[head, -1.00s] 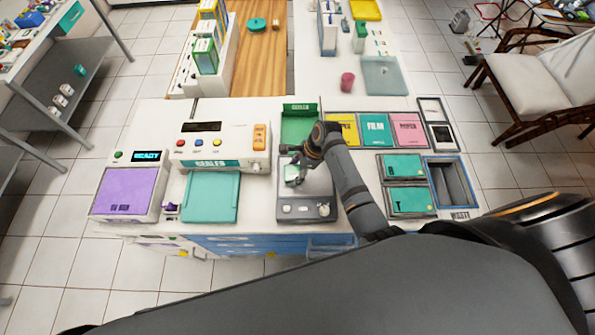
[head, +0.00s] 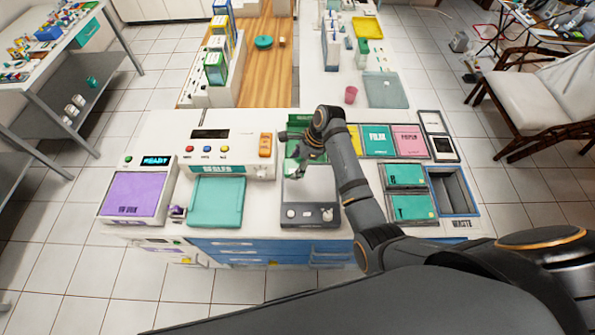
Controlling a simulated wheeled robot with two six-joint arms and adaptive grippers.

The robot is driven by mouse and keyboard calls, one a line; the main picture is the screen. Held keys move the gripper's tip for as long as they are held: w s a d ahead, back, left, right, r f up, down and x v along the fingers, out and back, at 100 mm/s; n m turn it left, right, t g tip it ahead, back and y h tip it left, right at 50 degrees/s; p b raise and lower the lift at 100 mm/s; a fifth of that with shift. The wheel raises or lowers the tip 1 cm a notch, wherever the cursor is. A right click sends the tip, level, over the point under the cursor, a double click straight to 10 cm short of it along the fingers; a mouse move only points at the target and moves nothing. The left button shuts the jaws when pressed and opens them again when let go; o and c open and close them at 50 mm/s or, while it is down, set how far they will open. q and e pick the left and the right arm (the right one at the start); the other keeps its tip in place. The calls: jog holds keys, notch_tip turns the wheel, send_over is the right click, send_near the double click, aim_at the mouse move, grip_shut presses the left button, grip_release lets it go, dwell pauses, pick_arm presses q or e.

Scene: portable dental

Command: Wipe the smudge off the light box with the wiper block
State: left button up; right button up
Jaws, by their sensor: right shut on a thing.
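The light box (head: 312,213) is a grey unit at the front of the white counter, with a pale panel (head: 318,183) on top and knobs along its front. I make out no smudge on the visible part of the panel. My right gripper (head: 297,157) is over the back left edge of the light box, in front of a green tray (head: 299,119). It is shut on the wiper block, which is small and mostly hidden here against the green behind it. My left gripper is out of view.
A sealer machine (head: 213,150) and a teal tray (head: 216,202) stand to the left, with a purple-topped unit (head: 134,194) beyond. Film and paper packs (head: 377,139), green boxes (head: 405,175) and a waste bin (head: 452,190) sit to the right.

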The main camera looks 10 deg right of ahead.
jog(key=shift+s+r, duration=0.15)
jog(key=shift+w, duration=0.2)
jog(key=shift+s+r, duration=0.1)
jog(key=shift+r, duration=1.1)
